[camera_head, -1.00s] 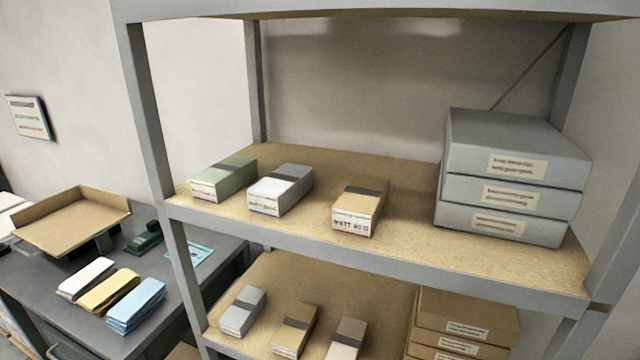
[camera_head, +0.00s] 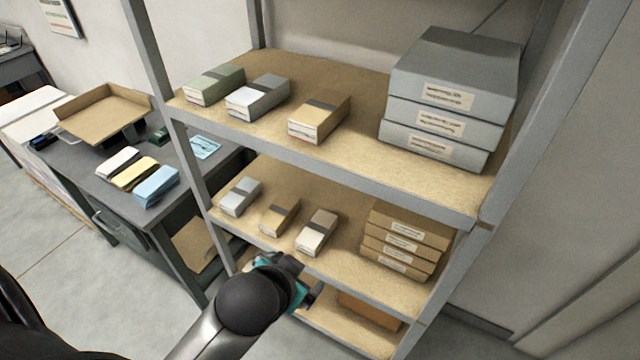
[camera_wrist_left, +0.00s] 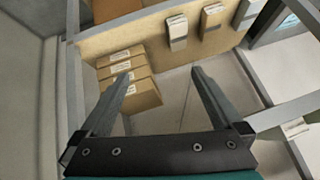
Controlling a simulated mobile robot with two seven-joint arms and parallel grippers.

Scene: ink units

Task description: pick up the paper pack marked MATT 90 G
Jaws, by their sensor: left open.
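The tan paper pack (camera_head: 319,115) with a dark band lies on the upper shelf board, right of a white-grey pack (camera_head: 257,96) and a green pack (camera_head: 214,84). Its front label looked like MATT with a number in the earlier head view; now the print is too small to read. My left gripper (camera_head: 303,277) is low in front of the rack, below the middle board and apart from the packs. In the left wrist view its fingers (camera_wrist_left: 160,78) are open with nothing between them. My right gripper is not in view.
Grey boxes (camera_head: 447,95) are stacked right of the tan pack. The middle board holds a grey pack (camera_head: 240,196), a brown pack (camera_head: 280,215), a beige pack (camera_head: 317,232) and brown boxes (camera_head: 401,242). Rack posts and board edges border the openings. A desk (camera_head: 185,185) stands left.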

